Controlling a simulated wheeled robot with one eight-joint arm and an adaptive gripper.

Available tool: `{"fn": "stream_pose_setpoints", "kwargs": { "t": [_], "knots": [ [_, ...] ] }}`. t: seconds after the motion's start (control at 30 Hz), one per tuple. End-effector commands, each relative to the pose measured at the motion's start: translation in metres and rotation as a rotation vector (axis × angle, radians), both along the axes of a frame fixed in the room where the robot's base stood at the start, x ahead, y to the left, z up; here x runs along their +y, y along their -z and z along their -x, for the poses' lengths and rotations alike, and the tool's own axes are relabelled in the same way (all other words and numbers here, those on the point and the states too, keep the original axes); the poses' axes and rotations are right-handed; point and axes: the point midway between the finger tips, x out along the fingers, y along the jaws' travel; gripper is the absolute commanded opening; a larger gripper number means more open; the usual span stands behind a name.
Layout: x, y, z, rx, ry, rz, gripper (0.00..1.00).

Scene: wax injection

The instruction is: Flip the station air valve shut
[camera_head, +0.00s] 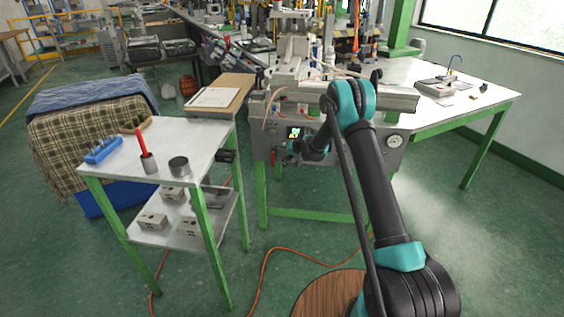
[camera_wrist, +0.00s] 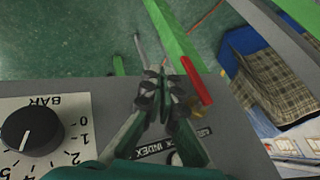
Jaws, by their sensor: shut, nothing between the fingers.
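The station air valve's red lever (camera_wrist: 197,82) shows in the wrist view, just right of my gripper's fingertips (camera_wrist: 168,72). Its lower end meets a brass-coloured fitting by the grey panel's edge. I cannot tell whether the fingers touch the lever. My gripper is shut and empty, pointing out past the panel edge. In the head view, the red lever (camera_head: 274,158) looks small and hangs roughly upright on the left of the machine's front panel (camera_head: 268,135). My gripper (camera_head: 291,151) is just right of it there, partly hidden by its own wrist.
A black knob (camera_wrist: 30,130) on a BAR scale is at the wrist view's left. A pressure gauge (camera_head: 394,141) and a lit screen (camera_head: 296,132) are on the panel. A white-topped cart (camera_head: 205,137) stands to the left. An orange hose (camera_head: 290,250) lies on the floor.

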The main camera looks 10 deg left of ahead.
Motion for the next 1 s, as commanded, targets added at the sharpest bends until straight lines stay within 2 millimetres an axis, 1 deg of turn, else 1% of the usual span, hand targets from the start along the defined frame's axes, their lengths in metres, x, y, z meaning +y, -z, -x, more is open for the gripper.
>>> {"fn": "stream_pose_setpoints", "kwargs": {
  "t": [0.03,0.2,0.4,0.5,0.67,0.77,0.87,0.97,1.0],
  "knots": [
    [-0.006,-0.008,0.003,0.001,0.002,-0.001,0.0],
    [-0.025,-0.034,0.016,0.001,0.002,0.0,0.0],
    [-0.043,-0.06,0.029,0.0,0.003,0.0,0.0],
    [-0.049,-0.068,0.033,0.0,0.002,0.0,0.0],
    [-0.055,-0.077,0.037,0.0,0.002,0.001,0.0],
    [-0.063,-0.087,0.044,0.0,0.006,0.01,0.0],
    [-0.08,-0.105,0.06,-0.001,0.014,0.03,0.0],
    [-0.102,-0.129,0.083,-0.001,0.024,0.057,0.0],
    [-0.111,-0.138,0.094,0.0,0.029,0.069,0.0]
  ]
}}
